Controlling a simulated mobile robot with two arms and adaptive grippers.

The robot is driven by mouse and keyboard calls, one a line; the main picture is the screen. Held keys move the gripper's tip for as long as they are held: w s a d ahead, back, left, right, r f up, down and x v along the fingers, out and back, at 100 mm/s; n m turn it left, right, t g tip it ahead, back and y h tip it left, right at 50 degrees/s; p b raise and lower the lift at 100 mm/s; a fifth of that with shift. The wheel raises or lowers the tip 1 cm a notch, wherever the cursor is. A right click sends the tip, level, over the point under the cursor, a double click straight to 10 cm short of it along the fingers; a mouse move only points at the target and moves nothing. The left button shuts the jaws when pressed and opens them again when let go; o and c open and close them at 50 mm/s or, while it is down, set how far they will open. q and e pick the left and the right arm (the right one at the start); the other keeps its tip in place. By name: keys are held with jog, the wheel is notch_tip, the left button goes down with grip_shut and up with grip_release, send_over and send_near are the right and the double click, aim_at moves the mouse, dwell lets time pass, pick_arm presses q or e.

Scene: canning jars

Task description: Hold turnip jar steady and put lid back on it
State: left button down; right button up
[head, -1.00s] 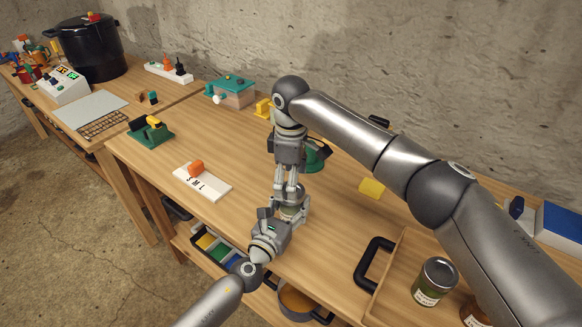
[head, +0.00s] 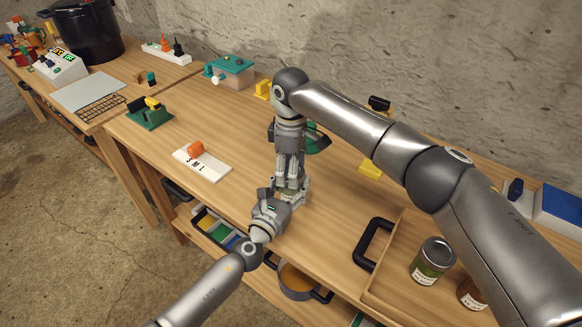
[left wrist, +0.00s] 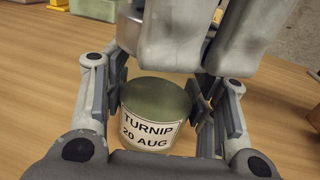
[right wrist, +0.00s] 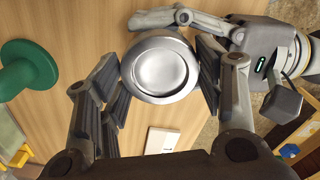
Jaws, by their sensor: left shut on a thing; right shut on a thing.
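The turnip jar (left wrist: 150,115) stands upright on the table, with green contents and a white label reading "TURNIP 20 AUG". My left gripper (left wrist: 160,105) is shut on its sides; it also shows in the head view (head: 286,200). My right gripper (head: 289,186) points down over the jar from above. In the right wrist view it is shut on the round silver lid (right wrist: 160,68), held between its fingers. In the left wrist view the right fingers cover the area above the jar. I cannot tell whether the lid touches the rim.
A wooden tray (head: 369,290) with a black handle holds another lidded jar (head: 432,262) and a darker jar (head: 472,292) at the right. A white S-M-L board (head: 203,165) lies left of the grippers. A green round object (right wrist: 27,70) stands nearby.

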jog(key=o, duration=1.2)
notch_tip(320, 180, up, 12)
pick_arm(q)
jog(key=c, duration=0.5)
grip_release()
